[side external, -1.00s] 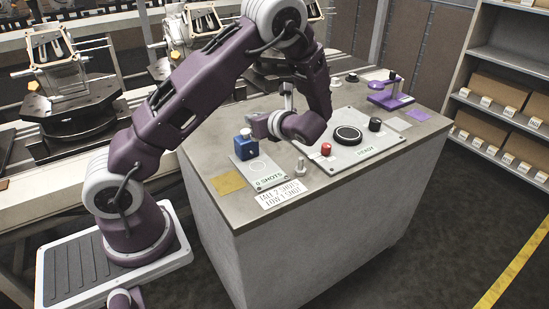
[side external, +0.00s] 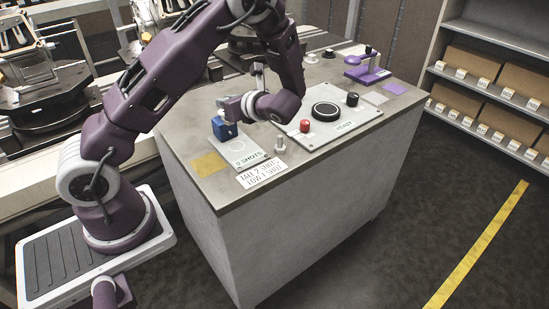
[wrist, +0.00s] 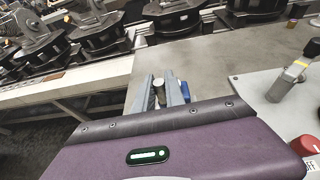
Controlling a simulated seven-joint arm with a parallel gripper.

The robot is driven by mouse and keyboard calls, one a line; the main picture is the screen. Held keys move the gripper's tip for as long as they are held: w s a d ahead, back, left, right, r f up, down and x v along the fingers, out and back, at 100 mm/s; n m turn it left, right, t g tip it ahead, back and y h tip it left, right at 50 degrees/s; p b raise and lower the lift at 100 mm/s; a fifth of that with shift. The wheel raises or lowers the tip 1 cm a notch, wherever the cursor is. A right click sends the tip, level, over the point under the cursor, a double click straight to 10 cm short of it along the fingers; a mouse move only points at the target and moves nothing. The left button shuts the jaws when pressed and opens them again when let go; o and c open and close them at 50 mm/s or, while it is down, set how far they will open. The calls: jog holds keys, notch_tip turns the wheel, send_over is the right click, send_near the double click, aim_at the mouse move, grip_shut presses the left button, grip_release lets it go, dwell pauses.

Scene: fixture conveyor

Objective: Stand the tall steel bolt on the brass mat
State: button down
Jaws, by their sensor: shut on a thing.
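My gripper (side external: 222,104) is shut on a pale steel cylinder (wrist: 158,85), which I take to be the tall steel bolt. It is held roughly upright, and the fingers hide much of it. In the side view it is at or just above a blue block (side external: 227,131); I cannot tell whether they touch. In the wrist view the blue block (wrist: 185,88) shows just right of the fingers. The brass mat (side external: 210,164) is a bare yellow square at the counter's front left.
A light plate marked "SHOTS" (side external: 247,159) lies beside the mat. Another steel piece (side external: 280,146) stands near the counter edge, behind a printed sign (side external: 262,174). A control panel with a red button (side external: 305,126) and a dark dial (side external: 326,110) is to the right.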

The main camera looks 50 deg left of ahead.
jog(key=s+d+f+n+g, duration=0.1)
jog(key=s+f+n+g, duration=0.1)
jog(key=s, duration=0.7)
jog(key=shift+d+n+g+h, duration=0.2)
jog(key=shift+n+g+h, duration=0.2)
jog(key=shift+n+g, duration=0.45)
jog(key=shift+f, duration=0.1)
jog(key=shift+f, duration=3.3)
jog(key=shift+f, duration=0.6)
jog(key=c, duration=1.3)
grip_release()
jog(key=v, duration=0.7)
jog(key=shift+w, duration=0.15)
